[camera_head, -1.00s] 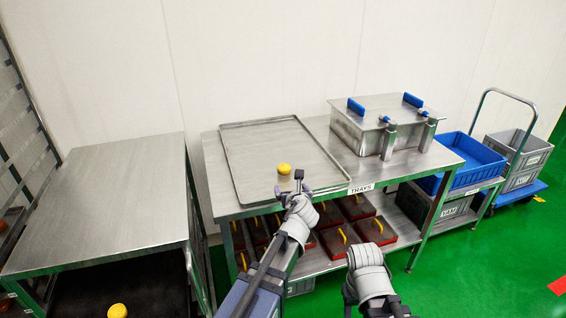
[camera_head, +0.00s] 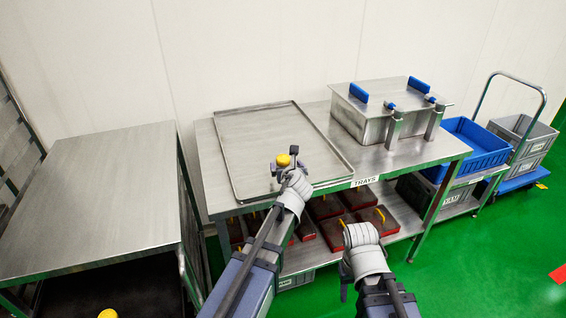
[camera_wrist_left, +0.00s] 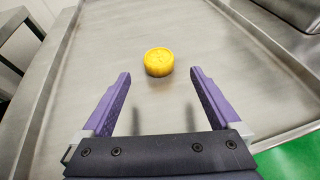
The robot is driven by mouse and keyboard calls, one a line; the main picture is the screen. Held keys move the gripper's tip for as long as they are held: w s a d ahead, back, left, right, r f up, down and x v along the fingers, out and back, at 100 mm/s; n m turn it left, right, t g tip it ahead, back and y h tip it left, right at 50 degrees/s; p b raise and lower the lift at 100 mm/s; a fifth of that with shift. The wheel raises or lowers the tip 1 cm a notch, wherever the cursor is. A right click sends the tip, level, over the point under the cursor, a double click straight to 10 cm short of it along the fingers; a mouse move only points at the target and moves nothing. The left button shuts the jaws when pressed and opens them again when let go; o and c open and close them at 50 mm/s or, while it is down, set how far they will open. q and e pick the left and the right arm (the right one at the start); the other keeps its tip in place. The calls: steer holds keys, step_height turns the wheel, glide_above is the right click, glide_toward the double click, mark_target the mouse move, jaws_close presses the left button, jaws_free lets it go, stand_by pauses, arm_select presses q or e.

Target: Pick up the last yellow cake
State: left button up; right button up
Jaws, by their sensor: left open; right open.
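A round yellow cake (camera_head: 283,160) sits on the large metal tray (camera_head: 235,150), near its front edge. My left gripper (camera_head: 287,165) is open over the tray, right at the cake in the head view. In the left wrist view the cake (camera_wrist_left: 159,61) lies centred just ahead of the gap between the two purple fingers of the open gripper (camera_wrist_left: 160,76). It does not appear to be touched by either finger. My right gripper (camera_head: 345,283) hangs low in front of the table, partly hidden by its own wrist, with nothing visible in it.
A metal box with blue handles (camera_head: 375,115) stands right of the tray. Red blocks with yellow handles (camera_head: 375,218) fill the shelf below. A blue crate (camera_head: 470,145) is further right. Another yellow item (camera_head: 108,314) shows at the lower left, below the steel table (camera_head: 90,185).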

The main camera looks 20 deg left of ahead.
mark_target(284, 162)
arm_select(q)
steer(key=b+x, duration=0.2)
steer(key=x, duration=0.3)
steer(key=shift+f, duration=0.2)
steer(key=shift+r, duration=0.1)
steer(key=shift+s, duration=0.1)
steer(key=shift+c, duration=0.3)
steer(key=c, duration=1.4)
